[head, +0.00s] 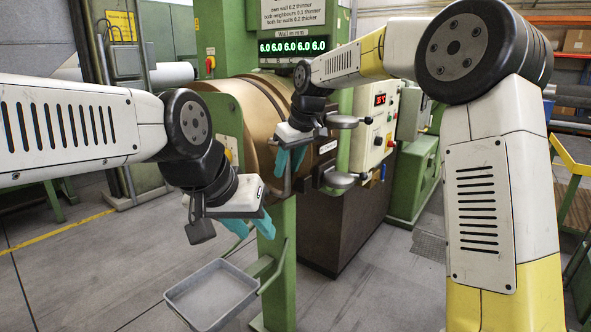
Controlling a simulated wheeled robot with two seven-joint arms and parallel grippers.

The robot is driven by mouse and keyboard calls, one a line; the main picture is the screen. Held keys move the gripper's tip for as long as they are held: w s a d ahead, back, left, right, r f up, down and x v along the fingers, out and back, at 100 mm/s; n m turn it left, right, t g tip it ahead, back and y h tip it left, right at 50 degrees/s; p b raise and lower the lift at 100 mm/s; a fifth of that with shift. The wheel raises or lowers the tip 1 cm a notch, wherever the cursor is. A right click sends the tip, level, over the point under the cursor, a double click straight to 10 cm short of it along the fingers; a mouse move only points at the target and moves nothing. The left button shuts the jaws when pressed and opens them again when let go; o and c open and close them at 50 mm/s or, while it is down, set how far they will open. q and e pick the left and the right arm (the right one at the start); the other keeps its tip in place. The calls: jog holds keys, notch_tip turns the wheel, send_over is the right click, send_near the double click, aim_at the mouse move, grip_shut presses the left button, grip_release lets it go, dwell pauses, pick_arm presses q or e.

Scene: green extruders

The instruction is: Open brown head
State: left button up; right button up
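The brown head (258,100) is a large copper-brown drum on the green machine at the centre of the head view. Metal clamps with round knobs (341,180) sit at its right side. My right gripper (288,164), with teal fingers, is in front of the drum's right part, close to a thin metal bar handle; its fingers overlap in view, and I cannot tell whether they touch the bar. My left gripper (252,228) is lower, below the drum and in front of the green post. Its teal fingers are apart, with nothing seen between them.
A grey tray (212,295) hangs low in front of the green post (277,260). A control box (375,125) with a red display stands right of the head. A green display panel (293,46) is above. Grey floor is open at the lower left.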

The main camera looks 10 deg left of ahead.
jog(key=shift+w+a+f, duration=0.15)
jog(key=shift+f, duration=0.4)
grip_shut()
dwell(1.1)
